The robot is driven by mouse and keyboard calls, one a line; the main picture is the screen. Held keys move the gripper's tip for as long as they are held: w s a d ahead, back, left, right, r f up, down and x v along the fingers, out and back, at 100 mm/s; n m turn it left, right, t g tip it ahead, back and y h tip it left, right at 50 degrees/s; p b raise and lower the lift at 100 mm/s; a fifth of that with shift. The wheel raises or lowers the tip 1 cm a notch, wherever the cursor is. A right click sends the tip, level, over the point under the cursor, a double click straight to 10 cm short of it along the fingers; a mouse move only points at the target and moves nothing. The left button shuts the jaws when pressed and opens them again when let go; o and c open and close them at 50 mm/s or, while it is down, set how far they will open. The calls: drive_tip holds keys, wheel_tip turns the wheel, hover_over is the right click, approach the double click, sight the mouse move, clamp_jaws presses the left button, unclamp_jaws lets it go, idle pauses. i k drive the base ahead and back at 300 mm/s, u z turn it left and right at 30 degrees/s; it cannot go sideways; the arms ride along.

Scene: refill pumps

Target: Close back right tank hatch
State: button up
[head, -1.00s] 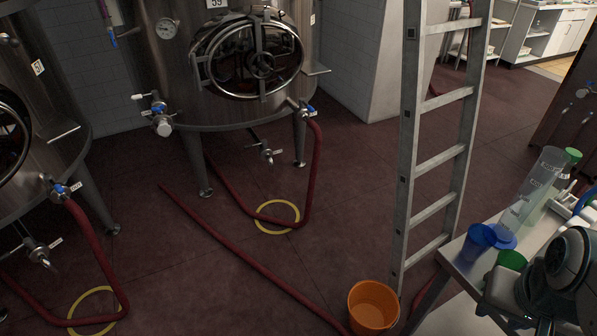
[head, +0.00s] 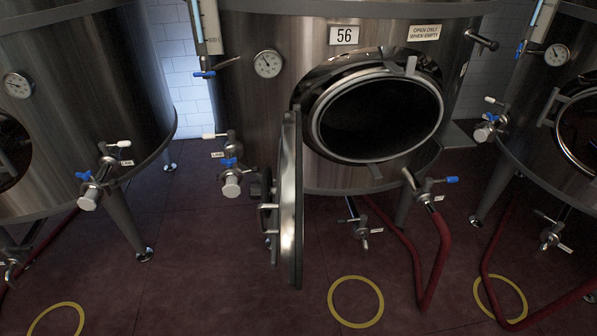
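Tank 56 (head: 250,100) stands in the middle of the head view, a tall steel tank with a number plate. Its round hatch opening (head: 380,118) is uncovered and dark inside. The hatch door (head: 290,205) hangs swung out to the left of the opening, seen nearly edge-on, with its handle hardware (head: 267,215) on the left side. The frame does not show whether this tank is the back right one. My gripper is not in view.
Other steel tanks stand close at left (head: 70,80) and right (head: 560,100). Valves (head: 230,175) stick out of tank 56. Red hoses (head: 435,260) and yellow rings (head: 355,302) lie on the dark red floor. Floor in front of tank 56 is partly clear.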

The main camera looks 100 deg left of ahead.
sight(290, 231)
drive_tip(key=u, duration=0.45)
drive_tip(key=k, duration=0.75)
drive_tip(key=u, duration=2.4)
